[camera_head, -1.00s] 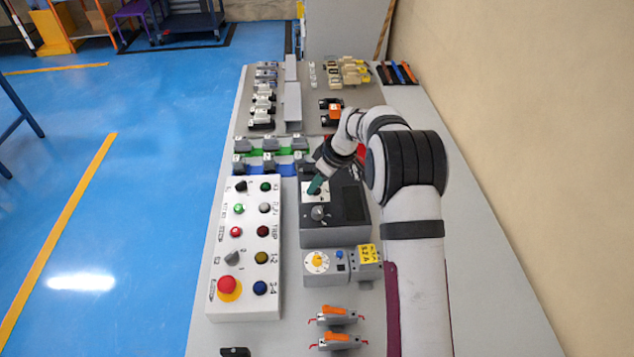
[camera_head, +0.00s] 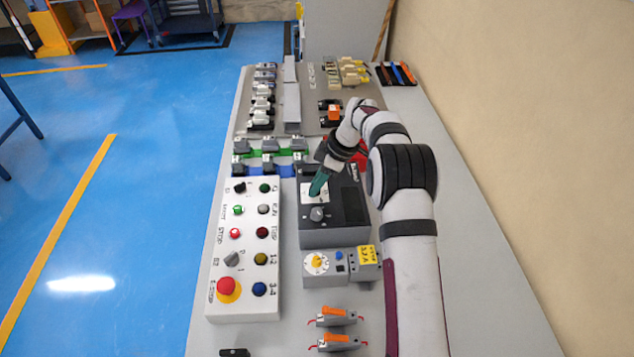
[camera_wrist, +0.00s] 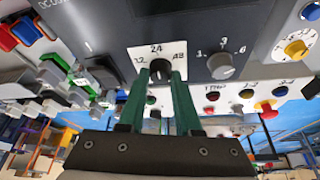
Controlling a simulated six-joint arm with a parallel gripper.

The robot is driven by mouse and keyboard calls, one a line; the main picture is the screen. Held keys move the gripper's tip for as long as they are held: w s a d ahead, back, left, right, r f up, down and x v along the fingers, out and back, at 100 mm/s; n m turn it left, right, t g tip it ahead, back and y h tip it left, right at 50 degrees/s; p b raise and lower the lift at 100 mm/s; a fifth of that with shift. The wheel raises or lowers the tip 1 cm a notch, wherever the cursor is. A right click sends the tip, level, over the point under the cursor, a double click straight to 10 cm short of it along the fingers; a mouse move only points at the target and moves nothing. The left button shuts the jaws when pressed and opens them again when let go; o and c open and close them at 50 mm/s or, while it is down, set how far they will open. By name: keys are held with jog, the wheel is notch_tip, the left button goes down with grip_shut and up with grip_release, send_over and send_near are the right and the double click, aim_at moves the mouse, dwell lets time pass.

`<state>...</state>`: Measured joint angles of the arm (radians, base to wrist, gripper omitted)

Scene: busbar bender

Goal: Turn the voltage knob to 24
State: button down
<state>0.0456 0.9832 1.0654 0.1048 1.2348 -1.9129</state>
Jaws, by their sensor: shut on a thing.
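The voltage knob (camera_wrist: 160,68) is small and black, on a white plate (camera_wrist: 139,52) marked 12, 24 and 48 on the dark power supply unit (camera_head: 348,205). In the wrist view it sits between the green fingers of my gripper (camera_wrist: 159,75), which are shut on its sides. The 24 mark lies straight above the knob there. The pointer is too small to read for certain. In the head view my gripper (camera_head: 317,188) reaches down onto the plate and its fingers hide the knob.
A second, grey knob (camera_wrist: 221,66) marked 1, 3 and 6 sits close beside on the same unit. A white button panel (camera_head: 243,250) stands to the left, and a timer with a yellow dial (camera_head: 317,262) is in front. Bare bench lies right of my arm.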

jog(key=c, duration=0.6)
grip_release()
jog(key=v, duration=1.5)
jog(key=shift+r, duration=0.4)
jog(key=shift+d, duration=0.1)
